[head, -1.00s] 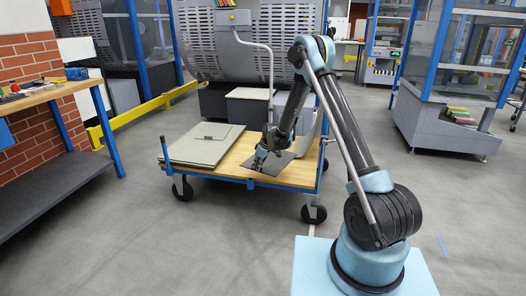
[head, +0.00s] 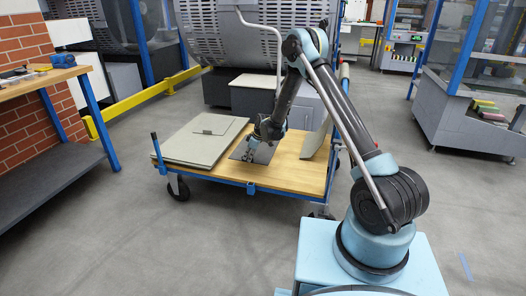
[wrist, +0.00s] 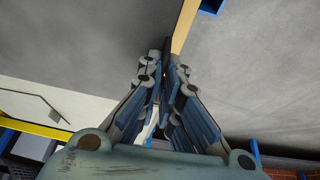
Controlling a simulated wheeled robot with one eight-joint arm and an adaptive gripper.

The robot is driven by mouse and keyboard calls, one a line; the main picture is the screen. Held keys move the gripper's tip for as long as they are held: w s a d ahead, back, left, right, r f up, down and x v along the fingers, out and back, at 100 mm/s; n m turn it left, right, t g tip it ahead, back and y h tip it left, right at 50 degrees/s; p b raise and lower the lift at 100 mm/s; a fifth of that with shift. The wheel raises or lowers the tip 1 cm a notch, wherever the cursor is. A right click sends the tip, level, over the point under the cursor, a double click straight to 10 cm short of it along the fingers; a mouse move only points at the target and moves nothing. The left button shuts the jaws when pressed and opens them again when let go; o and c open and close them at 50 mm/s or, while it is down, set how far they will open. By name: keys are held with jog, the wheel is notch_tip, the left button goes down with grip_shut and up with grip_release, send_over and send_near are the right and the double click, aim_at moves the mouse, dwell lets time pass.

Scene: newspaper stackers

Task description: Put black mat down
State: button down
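The black mat (head: 264,153) is a thin dark sheet at the middle of the blue-framed cart's wooden deck (head: 285,175). It lies flat, or very nearly so, just right of a grey-beige board; I cannot tell if all of it touches the deck. In the wrist view the fingers (wrist: 167,60) are close together at the edge of a broad dark grey surface, which looks like the mat (wrist: 80,45). They appear closed on that edge.
The grey-beige board (head: 203,138) covers the deck's left part. A pale curved piece (head: 317,135) stands at the deck's right end. The deck's front right is bare. A workbench (head: 40,80) stands at left, and a blue-framed machine (head: 465,110) at right.

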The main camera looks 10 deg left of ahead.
jog(key=shift+w+f, duration=0.15)
jog(key=shift+f, duration=0.15)
notch_tip(320, 180, down, 4)
jog(key=shift+w+f, duration=0.1)
jog(key=shift+f, duration=2.55)
jog(key=c, duration=1.8)
grip_release()
jog(key=v, duration=1.2)
